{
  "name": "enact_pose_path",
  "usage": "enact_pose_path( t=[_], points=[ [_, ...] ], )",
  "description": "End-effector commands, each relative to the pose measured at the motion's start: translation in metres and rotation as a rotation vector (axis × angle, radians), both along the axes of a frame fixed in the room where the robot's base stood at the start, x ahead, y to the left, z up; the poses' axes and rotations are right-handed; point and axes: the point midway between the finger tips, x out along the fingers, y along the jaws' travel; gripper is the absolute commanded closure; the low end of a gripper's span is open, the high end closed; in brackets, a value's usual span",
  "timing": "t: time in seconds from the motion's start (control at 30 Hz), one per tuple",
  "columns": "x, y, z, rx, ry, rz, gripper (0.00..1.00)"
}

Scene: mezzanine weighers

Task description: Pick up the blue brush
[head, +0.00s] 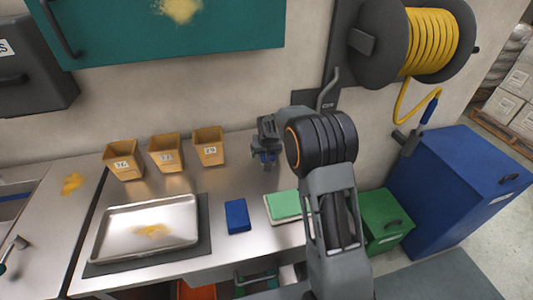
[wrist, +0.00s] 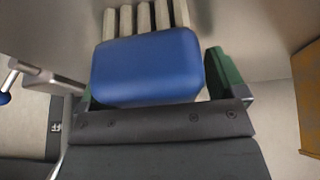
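The blue brush has a blue block body (wrist: 148,68) with several cream bristle strips on its far side, in the wrist view. In the head view a small part of it (head: 266,158) shows at my gripper (head: 266,152), over the back of the steel bench. The green-padded fingers of my gripper (wrist: 155,88) stand on either side of the blue body, very near its edges. I cannot tell whether they press on it. The view does not show clearly whether the bristles touch the bench.
On the steel bench (head: 180,190) stand three tan bins (head: 166,153), a tray (head: 120,236) with yellow powder, a blue pad (head: 237,216) and a green pad (head: 283,207). A hose reel (head: 385,40) hangs on the wall. Green and blue cabinets (head: 455,185) stand right.

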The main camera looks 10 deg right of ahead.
Motion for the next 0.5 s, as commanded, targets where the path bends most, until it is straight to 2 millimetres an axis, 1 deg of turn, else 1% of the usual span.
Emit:
enact_pose_path(
  t=[0.03, 0.07, 0.5],
  points=[
    [0.0, 0.0, 0.0001, 0.0, 0.0, 0.0, 0.15],
    [0.0, 0.0, 0.0001, 0.0, 0.0, 0.0, 0.18],
    [-0.0001, 0.0, 0.0, 0.0, 0.001, 0.0, 0.6]
  ],
)
